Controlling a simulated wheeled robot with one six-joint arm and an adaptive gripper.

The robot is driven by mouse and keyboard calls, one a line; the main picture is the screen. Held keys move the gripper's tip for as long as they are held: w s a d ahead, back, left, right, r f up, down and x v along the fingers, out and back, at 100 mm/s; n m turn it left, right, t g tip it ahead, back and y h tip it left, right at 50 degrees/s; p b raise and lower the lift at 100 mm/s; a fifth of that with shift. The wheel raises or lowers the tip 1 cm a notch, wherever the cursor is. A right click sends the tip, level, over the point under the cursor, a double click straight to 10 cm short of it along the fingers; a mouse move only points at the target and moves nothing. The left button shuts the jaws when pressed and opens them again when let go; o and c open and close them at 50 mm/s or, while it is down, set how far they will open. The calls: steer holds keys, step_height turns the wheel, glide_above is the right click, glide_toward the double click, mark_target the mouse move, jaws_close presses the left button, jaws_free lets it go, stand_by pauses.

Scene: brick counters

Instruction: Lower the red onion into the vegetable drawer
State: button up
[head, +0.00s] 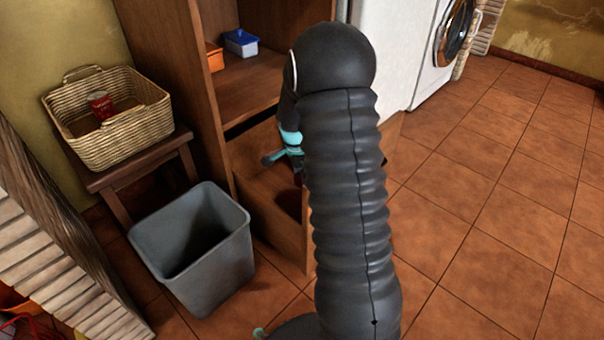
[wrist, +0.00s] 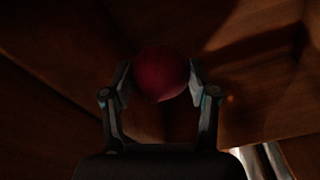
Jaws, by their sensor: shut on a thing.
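The red onion (wrist: 161,73) is round and dark red, held between the two fingers of my gripper (wrist: 160,82) in the wrist view. My gripper also shows in the head view (head: 284,155), above the pulled-out wooden drawer (head: 268,215) at the foot of the cabinet. My arm hides much of the drawer and nearly all of the onion there. In the dim wrist view, brown wooden surfaces surround the onion. I cannot tell whether the onion touches the drawer's bottom.
A grey bin (head: 205,262) stands close to the drawer's left. A wicker basket (head: 125,125) holding a red can (head: 101,106) sits on a stool. An orange box (head: 214,57) and a blue box (head: 241,42) are on the shelf. The tiled floor (head: 490,190) at right is clear.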

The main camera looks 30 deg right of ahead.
steer(key=shift+f, duration=7.45)
steer(key=shift+f, duration=2.5)
